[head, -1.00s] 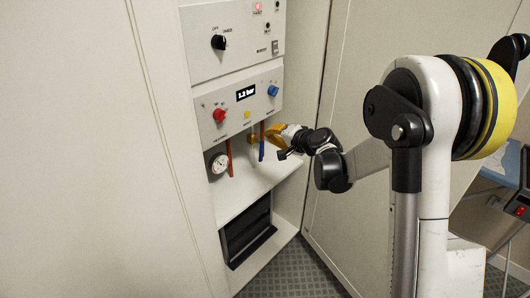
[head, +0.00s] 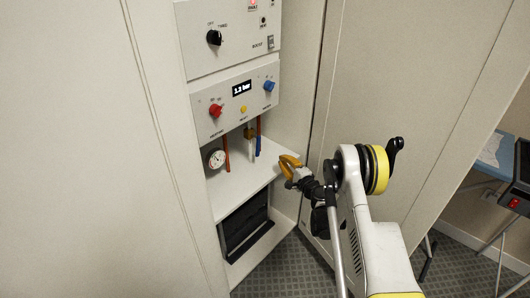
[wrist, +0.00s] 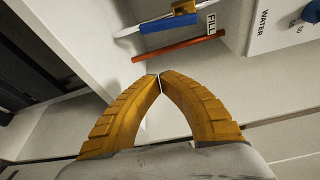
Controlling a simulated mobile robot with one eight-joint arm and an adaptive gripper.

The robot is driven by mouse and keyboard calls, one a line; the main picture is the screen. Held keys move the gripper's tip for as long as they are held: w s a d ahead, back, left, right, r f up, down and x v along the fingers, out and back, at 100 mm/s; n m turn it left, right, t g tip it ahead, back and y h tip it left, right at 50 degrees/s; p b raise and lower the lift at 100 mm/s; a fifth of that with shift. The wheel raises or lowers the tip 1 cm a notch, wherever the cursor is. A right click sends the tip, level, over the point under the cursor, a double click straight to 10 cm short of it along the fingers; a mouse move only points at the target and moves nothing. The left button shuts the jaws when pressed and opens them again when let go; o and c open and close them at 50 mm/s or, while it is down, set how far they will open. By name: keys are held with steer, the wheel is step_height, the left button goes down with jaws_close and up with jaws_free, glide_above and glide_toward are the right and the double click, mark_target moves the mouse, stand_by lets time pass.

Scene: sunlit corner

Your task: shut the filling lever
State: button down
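The filling lever is a blue bar (head: 258,146) below the lower control panel. It hangs beside an orange-red pipe and close to a brass fitting (head: 249,132). In the wrist view the blue bar (wrist: 170,24) lies near the top, alongside the orange-red pipe (wrist: 180,47) and next to a tag reading FILL (wrist: 211,24). My gripper (head: 285,163) has yellow fingers and is right of and below the lever, apart from it. In the wrist view the fingertips (wrist: 160,77) meet with nothing between them.
The lower panel (head: 235,100) carries a red knob (head: 215,110), a blue knob (head: 268,86) and a 1.2 bar display. A white shelf (head: 235,188) lies under the pipes, with a round gauge (head: 216,158) at its left. A cabinet wall (head: 365,90) stands to the right.

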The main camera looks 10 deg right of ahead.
mark_target(258, 146)
steer(key=b+x, duration=0.1)
steer(key=x, duration=0.3)
steer(key=b+x, duration=0.2)
steer(key=x, duration=0.3)
steer(key=shift+w+f, duration=0.15)
steer(key=shift+f, duration=0.1)
steer(key=a, duration=0.1)
steer(key=b, duration=0.1)
steer(key=s+a+b, duration=0.1)
steer(key=shift+a+r, duration=0.35)
steer(key=shift+s+a+r, duration=0.15)
steer(key=shift+s+a, duration=0.2)
steer(key=shift+a, duration=0.05)
steer(key=shift+s+a+m+g, duration=0.15)
steer(key=shift+m+g, duration=0.15)
steer(key=shift+m, duration=0.3)
